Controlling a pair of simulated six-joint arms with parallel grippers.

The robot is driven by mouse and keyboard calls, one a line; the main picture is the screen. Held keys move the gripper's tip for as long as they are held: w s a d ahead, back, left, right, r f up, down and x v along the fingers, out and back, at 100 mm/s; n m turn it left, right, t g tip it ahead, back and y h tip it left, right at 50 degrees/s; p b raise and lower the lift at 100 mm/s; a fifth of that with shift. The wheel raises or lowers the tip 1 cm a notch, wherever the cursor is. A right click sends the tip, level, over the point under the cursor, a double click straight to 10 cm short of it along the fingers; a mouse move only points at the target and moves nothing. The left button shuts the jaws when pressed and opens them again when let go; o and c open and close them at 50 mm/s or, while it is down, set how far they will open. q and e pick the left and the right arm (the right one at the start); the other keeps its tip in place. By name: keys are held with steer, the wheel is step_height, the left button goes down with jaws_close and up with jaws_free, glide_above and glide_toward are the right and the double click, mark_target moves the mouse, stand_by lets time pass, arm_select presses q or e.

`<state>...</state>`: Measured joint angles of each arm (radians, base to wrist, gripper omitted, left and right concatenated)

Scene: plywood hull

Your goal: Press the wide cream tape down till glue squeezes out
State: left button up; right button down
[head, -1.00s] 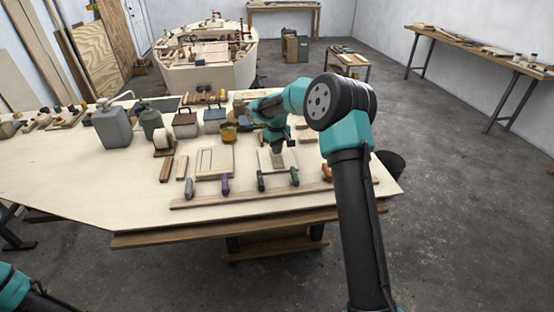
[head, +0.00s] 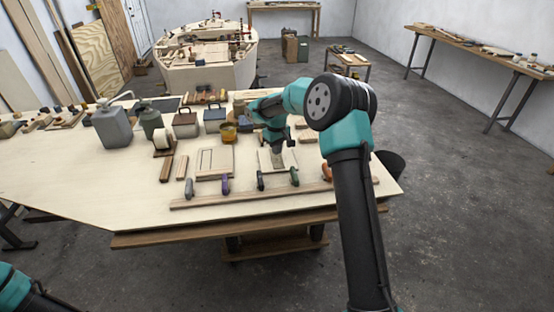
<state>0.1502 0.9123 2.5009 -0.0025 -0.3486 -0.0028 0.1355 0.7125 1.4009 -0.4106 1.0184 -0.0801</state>
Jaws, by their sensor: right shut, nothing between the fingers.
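A small pale panel (head: 265,157) lies flat on the workbench. My right gripper (head: 277,151) is shut and empty, pointing down over this panel. A small greyish strip (head: 278,162) shows on the panel just below the fingertips; I cannot tell whether the fingers touch it. I cannot make out the wide cream tape for certain or any squeezed-out glue at this size. A cream roll (head: 162,141) stands on the bench further left. My left gripper is out of view; only a bit of my left arm shows at the lower left.
Clamps (head: 293,177) lie along the panel's near edge, with a long wooden strip (head: 250,197) in front. A framed panel (head: 213,163) lies to the left. A grey jug (head: 113,127) and an amber pot (head: 228,133) stand behind. The left bench surface (head: 90,185) is mostly clear.

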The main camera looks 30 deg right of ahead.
mark_target(277, 157)
steer(key=shift+s+f, duration=0.1)
steer(key=shift+f, duration=1.25)
stand_by(2.6)
steer(key=shift+r, duration=0.1)
steer(key=shift+r, duration=3.55)
